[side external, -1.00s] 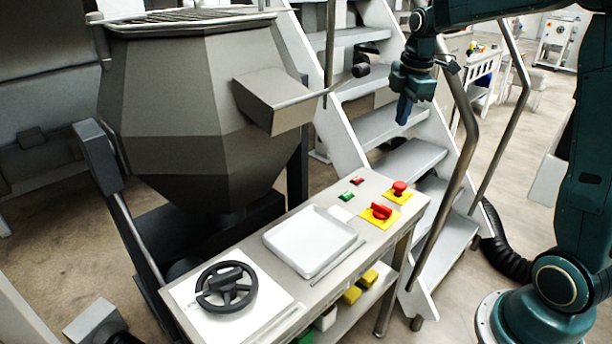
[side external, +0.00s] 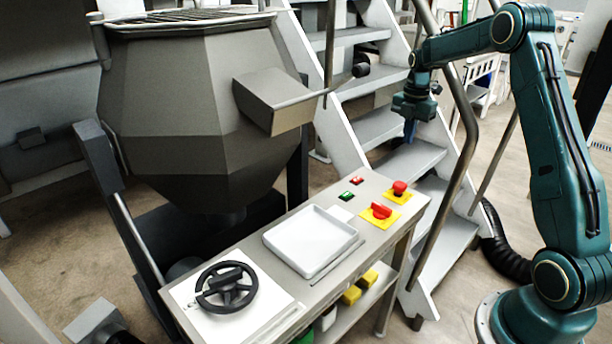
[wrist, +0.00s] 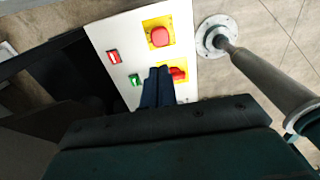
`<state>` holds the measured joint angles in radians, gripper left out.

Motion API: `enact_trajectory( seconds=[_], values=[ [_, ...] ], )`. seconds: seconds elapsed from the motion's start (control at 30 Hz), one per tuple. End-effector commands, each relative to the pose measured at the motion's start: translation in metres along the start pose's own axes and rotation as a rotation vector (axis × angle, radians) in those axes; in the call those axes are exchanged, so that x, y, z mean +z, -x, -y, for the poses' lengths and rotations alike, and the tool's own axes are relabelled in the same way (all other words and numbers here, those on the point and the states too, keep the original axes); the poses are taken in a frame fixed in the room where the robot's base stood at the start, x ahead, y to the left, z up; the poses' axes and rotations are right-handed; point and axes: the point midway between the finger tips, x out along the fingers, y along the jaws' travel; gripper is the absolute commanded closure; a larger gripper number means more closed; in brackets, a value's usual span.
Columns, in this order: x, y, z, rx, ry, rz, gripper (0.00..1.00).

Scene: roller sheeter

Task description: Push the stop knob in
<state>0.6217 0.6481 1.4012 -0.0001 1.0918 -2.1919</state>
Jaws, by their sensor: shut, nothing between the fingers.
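The stop knob, a round red mushroom head (side external: 400,187) on a yellow plate, stands at the far right corner of the control panel. It also shows in the wrist view (wrist: 160,37), near the top. A red turn switch (side external: 381,210) on another yellow plate sits beside it; it also shows in the wrist view (wrist: 178,73), partly covered by my fingers. My gripper (side external: 410,136) is shut and empty, pointing down above the knob and apart from it. Its fingertips show in the wrist view (wrist: 158,70), below the knob in the picture.
A red button (side external: 357,181) and a green button (side external: 347,196) sit left of the knob. A white tray (side external: 318,221) and a black handwheel (side external: 226,287) are farther along the bench. A metal stair handrail (side external: 459,190) rises close to the right of the panel.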

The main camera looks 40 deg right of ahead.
Motion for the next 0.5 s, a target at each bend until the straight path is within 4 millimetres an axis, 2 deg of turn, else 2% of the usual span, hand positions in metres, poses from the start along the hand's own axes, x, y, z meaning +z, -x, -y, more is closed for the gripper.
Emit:
enact_trajectory(
  seconds=[0.5],
  values=[
    [0.0001,-0.005,0.0002,-0.002,0.001,-0.001,1.0]
  ],
)
